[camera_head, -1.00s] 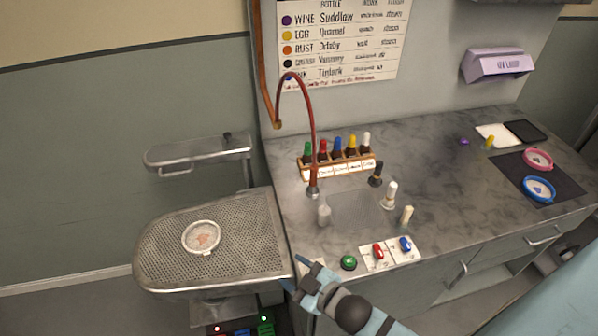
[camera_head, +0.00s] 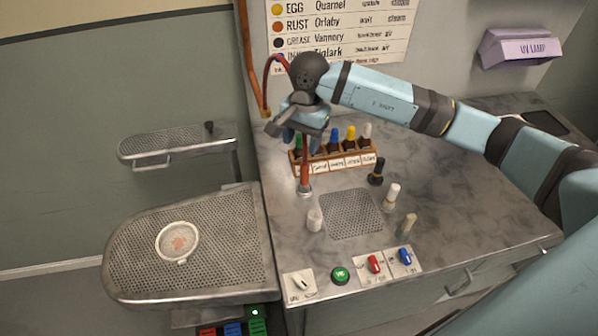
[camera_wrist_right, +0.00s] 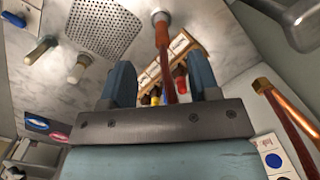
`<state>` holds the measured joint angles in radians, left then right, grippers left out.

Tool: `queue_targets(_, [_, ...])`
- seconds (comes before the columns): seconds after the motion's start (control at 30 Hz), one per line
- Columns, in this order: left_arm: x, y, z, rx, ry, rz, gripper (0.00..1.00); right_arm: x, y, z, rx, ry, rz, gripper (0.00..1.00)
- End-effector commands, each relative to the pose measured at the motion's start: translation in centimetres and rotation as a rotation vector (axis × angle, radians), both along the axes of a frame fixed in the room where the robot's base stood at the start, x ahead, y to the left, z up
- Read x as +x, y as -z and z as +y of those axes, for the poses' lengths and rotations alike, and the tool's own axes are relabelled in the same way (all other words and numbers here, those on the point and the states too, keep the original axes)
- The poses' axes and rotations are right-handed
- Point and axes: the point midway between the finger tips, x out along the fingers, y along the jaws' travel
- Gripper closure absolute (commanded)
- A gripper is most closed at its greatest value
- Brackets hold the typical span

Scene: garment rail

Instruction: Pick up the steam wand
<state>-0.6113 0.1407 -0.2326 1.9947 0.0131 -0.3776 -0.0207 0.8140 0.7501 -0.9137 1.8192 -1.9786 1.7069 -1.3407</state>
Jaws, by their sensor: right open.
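The steam wand (camera_head: 305,178) stands upright on the grey counter, its reddish-brown grip above a silver lower end. A red hose leads up from it behind my right gripper. My right gripper (camera_head: 298,137) is above the wand, fingers pointing down. In the right wrist view the wand (camera_wrist_right: 178,46) and its hose run between the two spread fingers of the right gripper (camera_wrist_right: 163,84); the jaws are open and do not appear to touch it. My left gripper is not in view.
A rack of colour-capped bottles (camera_head: 345,160) stands close behind the wand. Several brushes or stoppers (camera_head: 392,195) stand to its right. A copper pipe (camera_head: 245,50) runs up the wall at left. A perforated board (camera_head: 225,240) with a round dish (camera_head: 177,242) is at left.

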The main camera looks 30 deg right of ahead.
Motion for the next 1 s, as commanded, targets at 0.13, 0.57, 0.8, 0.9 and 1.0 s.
queue_targets(0.13, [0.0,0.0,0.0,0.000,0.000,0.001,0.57,0.9,-0.5,-2.2,-0.102,-0.020,-0.026,0.44])
queue_targets(0.57, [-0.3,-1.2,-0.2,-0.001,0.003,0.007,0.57,0.9,6.6,-2.2,-0.106,-0.021,-0.026,0.44])
queue_targets(0.8, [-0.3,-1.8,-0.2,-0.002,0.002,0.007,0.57,1.0,8.4,-1.9,-0.103,-0.022,-0.025,0.44])
queue_targets(0.9, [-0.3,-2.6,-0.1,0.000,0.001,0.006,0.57,1.2,9.8,-1.7,-0.103,-0.021,-0.025,0.44])
queue_targets(1.0, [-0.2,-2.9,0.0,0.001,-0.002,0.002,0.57,1.4,11.4,-1.7,-0.104,-0.020,-0.025,0.44])
